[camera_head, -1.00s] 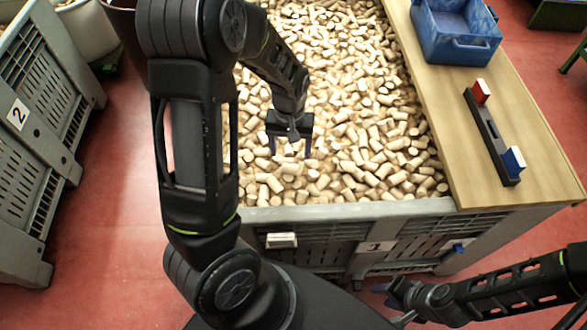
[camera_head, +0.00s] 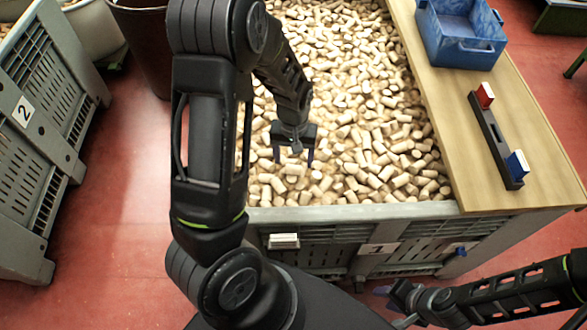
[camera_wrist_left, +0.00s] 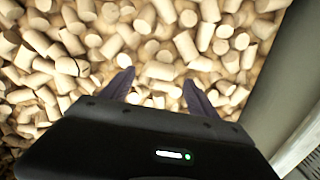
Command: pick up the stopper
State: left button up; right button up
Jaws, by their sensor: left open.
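Many pale cork stoppers (camera_head: 350,130) fill the large grey crate. Which one is the task's stopper I cannot tell. My left gripper (camera_head: 294,160) hangs over the stoppers near the crate's front wall, fingers pointing down. In the left wrist view its two dark fingers (camera_wrist_left: 160,90) are spread, with nothing held between them, and loose stoppers (camera_wrist_left: 150,50) lie beyond and below them. I cannot tell whether the fingertips touch any stopper. My right gripper (camera_head: 392,300) is low at the bottom right, outside the crate; its jaws are too small and dark to read.
The grey crate's front rim (camera_head: 350,212) is close to my left gripper; its wall (camera_wrist_left: 265,75) also shows in the left wrist view. A wooden board (camera_head: 450,100) on the right bears a blue bin (camera_head: 460,50) and a dark bar with red and blue blocks (camera_head: 495,140).

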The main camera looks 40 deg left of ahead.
aim_at(294, 167)
pick_arm(q)
notch_tip(294, 167, down, 4)
jog(key=shift+f, duration=0.2)
dwell(0.5)
jog(key=c, duration=1.4)
notch_tip(294, 167, up, 10)
dwell(0.6)
